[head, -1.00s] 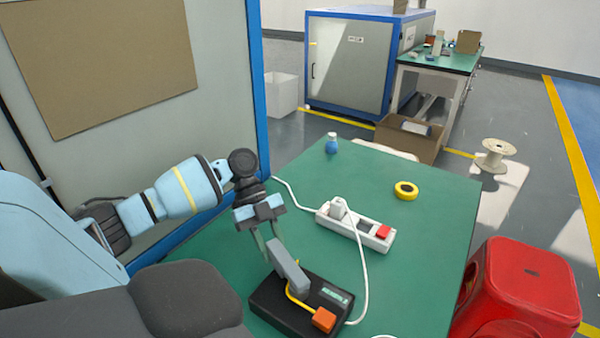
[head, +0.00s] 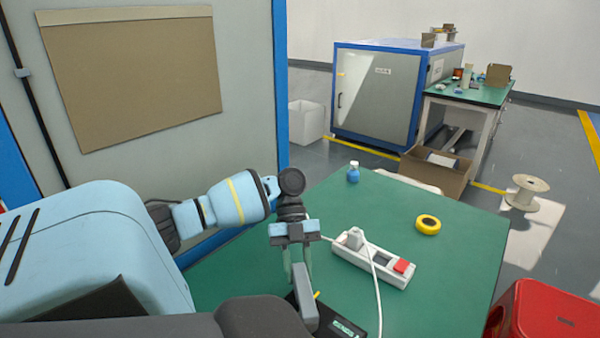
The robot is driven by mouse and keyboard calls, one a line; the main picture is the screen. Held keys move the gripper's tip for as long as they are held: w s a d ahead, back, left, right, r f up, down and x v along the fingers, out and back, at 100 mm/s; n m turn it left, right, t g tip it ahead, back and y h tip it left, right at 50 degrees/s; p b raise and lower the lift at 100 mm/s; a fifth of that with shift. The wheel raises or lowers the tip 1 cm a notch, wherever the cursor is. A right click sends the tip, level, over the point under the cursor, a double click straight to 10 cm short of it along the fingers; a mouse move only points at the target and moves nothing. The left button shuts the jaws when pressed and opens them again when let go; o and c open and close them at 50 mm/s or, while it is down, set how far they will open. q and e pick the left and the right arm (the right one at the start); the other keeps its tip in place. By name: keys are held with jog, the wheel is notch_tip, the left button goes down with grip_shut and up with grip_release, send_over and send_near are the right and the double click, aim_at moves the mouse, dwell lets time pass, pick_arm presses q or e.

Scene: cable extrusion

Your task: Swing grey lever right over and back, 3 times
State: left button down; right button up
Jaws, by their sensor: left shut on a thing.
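The grey lever (head: 305,299) is a bar standing almost upright in the head view, at the bottom edge, slightly tilted. It rises from a black box (head: 366,331) with a small green display, mostly cut off by the picture's lower edge. My left gripper (head: 302,276) comes down from above, and its two thin fingers are shut on the upper end of the lever. The lever's base is partly hidden or out of frame. My right gripper is not in view.
A white power strip (head: 374,259) with a plug, a red switch and a white cable lies right of the lever. A yellow tape roll (head: 428,225) and a blue bottle (head: 353,173) stand farther back on the green table (head: 400,204). A red stool (head: 540,315) is at the right.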

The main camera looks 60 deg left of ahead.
pick_arm(q)
jog(key=c, duration=1.1)
grip_release()
jog(key=shift+b+v, duration=0.4)
jog(key=shift+v, duration=3.5)
